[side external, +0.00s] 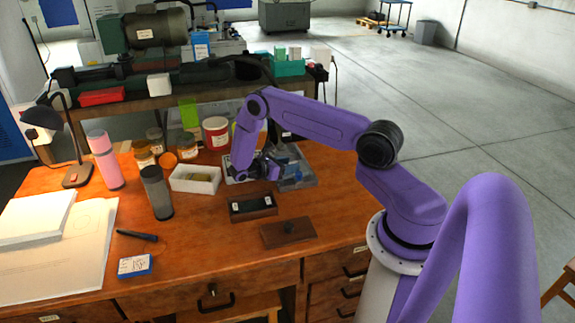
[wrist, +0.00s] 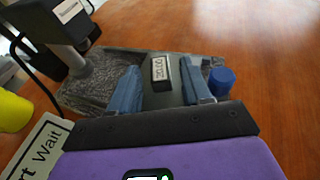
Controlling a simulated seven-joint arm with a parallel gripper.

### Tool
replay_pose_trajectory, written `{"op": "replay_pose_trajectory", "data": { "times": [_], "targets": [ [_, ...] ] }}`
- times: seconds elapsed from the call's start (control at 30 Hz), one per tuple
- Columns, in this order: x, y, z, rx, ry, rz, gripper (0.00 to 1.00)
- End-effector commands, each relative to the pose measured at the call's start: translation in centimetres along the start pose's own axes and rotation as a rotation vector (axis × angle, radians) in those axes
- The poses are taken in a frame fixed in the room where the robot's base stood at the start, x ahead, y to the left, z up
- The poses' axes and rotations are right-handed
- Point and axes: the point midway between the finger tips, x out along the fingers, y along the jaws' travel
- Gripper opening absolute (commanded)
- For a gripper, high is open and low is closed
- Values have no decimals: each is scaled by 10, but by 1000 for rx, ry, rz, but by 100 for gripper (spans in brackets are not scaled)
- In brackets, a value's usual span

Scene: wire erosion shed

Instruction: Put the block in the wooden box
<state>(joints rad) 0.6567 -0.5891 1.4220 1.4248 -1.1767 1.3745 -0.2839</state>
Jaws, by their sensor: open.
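My gripper (side external: 262,174) is low over the back middle of the desk. In the wrist view its two blue fingers (wrist: 160,76) are apart. A small dark grey block (wrist: 161,69) with a white printed label shows between them, over a grey speckled base; I cannot tell whether either finger touches it. The block is hidden or too small to tell in the side view. The dark wooden box (side external: 252,215) sits on the desk in front of my gripper, open, with a black inside and small white marks. It is out of the wrist view.
A brown lid-like board (side external: 289,234) with a knob lies in front right of the box. A white tray (side external: 195,180) and grey bottle (side external: 157,192) stand left. A blue cap (wrist: 221,78) sits near the right finger; a black stand (wrist: 60,22) rises at upper left.

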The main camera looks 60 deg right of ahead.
Motion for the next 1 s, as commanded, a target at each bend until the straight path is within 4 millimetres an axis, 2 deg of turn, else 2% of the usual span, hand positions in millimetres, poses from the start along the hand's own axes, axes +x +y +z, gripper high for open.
{"op": "replay_pose_trajectory", "data": {
  "times": [0.2, 0.37, 0.5, 0.7, 0.93, 1.0],
  "targets": [
    [-1, 0, 0, 0, 0, 2, 48],
    [-33, 1, 0, 0, 0, 4, 48],
    [-38, 0, 25, 3, 1, -2, 48],
    [-46, 0, 52, 2, 0, -1, 48],
    [-52, 0, 66, 2, 2, 0, 48],
    [-60, -1, 70, 12, 17, 8, 48]
  ]
}}
